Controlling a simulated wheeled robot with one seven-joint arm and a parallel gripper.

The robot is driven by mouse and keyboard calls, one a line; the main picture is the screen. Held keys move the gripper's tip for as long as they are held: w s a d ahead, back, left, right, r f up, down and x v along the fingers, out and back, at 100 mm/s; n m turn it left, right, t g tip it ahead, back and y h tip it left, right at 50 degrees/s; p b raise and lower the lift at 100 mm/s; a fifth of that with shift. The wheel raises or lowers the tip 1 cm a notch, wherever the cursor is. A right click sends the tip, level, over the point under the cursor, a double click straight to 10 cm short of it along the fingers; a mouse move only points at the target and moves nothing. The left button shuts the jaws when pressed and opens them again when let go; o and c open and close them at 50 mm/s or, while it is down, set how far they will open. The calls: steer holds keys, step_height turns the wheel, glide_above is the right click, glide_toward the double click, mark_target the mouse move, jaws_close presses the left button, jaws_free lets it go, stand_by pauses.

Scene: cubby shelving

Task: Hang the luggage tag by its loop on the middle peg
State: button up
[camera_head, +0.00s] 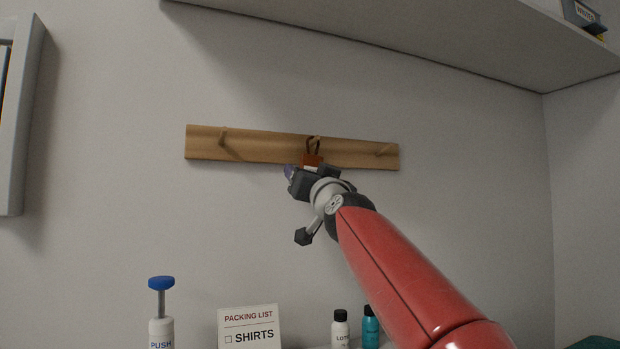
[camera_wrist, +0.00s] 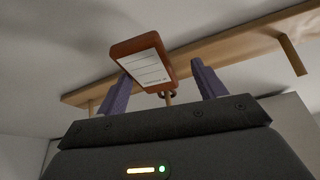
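The luggage tag (camera_head: 312,159) is orange-brown with a dark loop (camera_head: 313,144) and hangs at the middle peg (camera_head: 317,139) of the wooden board. The loop appears to go over that peg. In the wrist view the tag (camera_wrist: 143,62) shows its white lined label, with the middle peg (camera_wrist: 168,99) and a bit of dark loop just below it. My gripper (camera_wrist: 161,72) has its two purple fingers spread apart on either side of the tag. A clear gap shows at the right finger; contact at the left finger cannot be told. In the head view my gripper (camera_head: 304,170) is just below the board.
The wooden board (camera_head: 270,147) also carries a left peg (camera_head: 223,137) and a right peg (camera_head: 383,151), both bare. A shelf (camera_head: 400,40) overhangs above. Below stand a pump bottle (camera_head: 161,330), a packing list sign (camera_head: 249,328) and two small bottles (camera_head: 340,330). The wall around is clear.

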steer(key=b+v, duration=0.6)
steer(key=v, duration=0.1)
steer(key=shift+s+f, duration=0.15)
steer(key=shift+s, duration=0.25)
steer(key=shift+d, duration=0.1)
